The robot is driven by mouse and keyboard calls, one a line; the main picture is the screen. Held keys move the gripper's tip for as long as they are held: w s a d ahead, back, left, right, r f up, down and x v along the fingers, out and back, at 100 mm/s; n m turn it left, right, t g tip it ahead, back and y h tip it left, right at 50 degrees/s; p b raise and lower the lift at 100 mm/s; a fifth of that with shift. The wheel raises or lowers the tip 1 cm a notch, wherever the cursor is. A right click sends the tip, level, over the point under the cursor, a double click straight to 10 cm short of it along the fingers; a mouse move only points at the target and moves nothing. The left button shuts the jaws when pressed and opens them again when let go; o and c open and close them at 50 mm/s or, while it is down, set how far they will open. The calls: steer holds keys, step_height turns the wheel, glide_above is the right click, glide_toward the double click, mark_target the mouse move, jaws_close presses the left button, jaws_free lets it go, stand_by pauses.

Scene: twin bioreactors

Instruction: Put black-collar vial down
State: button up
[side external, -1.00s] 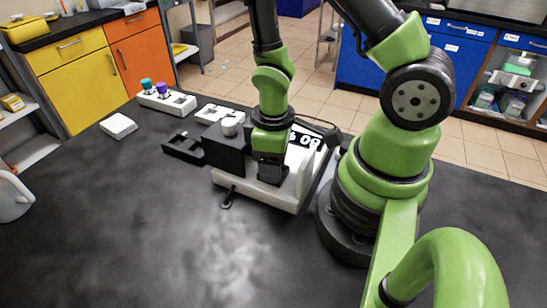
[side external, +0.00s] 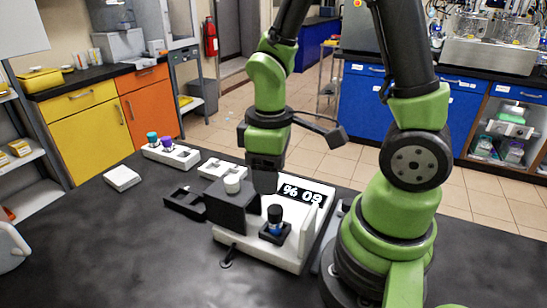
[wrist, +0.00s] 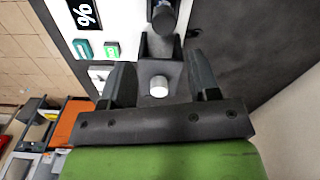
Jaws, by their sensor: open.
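The black-collar vial (side external: 275,218), with a black top and a blue band below it, stands upright in a small black holder (side external: 274,236) on the front of the white device (side external: 255,250). In the wrist view the vial's dark top (wrist: 164,18) is at the top edge, beyond my fingertips. My gripper (side external: 264,184) is above and behind the vial, apart from it. In the wrist view my gripper (wrist: 160,70) is open, its two dark fingers spread with nothing held. A white round cap (wrist: 159,86) shows between and below the fingers.
The white cap (side external: 232,184) sits on a dark block (side external: 230,207) beside the vial. The device's display (side external: 302,195) is behind it. A white rack (side external: 171,154) with teal and purple-capped vials stands at the back left. The front left table is clear.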

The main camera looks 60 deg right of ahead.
steer(key=s+a+r+m+t+y, duration=0.1)
steer(key=s+r+m+t, duration=0.1)
steer(key=r, duration=0.5)
steer(key=s+a+r+m+t, duration=0.2)
steer(key=r+m+t, duration=0.2)
steer(key=r, duration=0.4)
steer(key=shift+s+a+r+m+t+y, duration=0.15)
steer(key=shift+s+a+m+t+y, duration=0.15)
steer(key=shift+s+t+y, duration=0.1)
steer(key=shift+o, duration=0.4)
steer(key=shift+s+a+r, duration=0.15)
steer(key=shift+s+r, duration=0.15)
steer(key=n+g+h, duration=0.4)
steer(key=n+h, duration=1)
steer(key=n, duration=1)
glide_toward(273, 214)
steer(key=d, duration=0.2)
steer(key=x, duration=1)
steer(key=shift+w+a+f, duration=0.1)
steer(key=shift+a+f, duration=0.15)
steer(key=shift+f, duration=0.15)
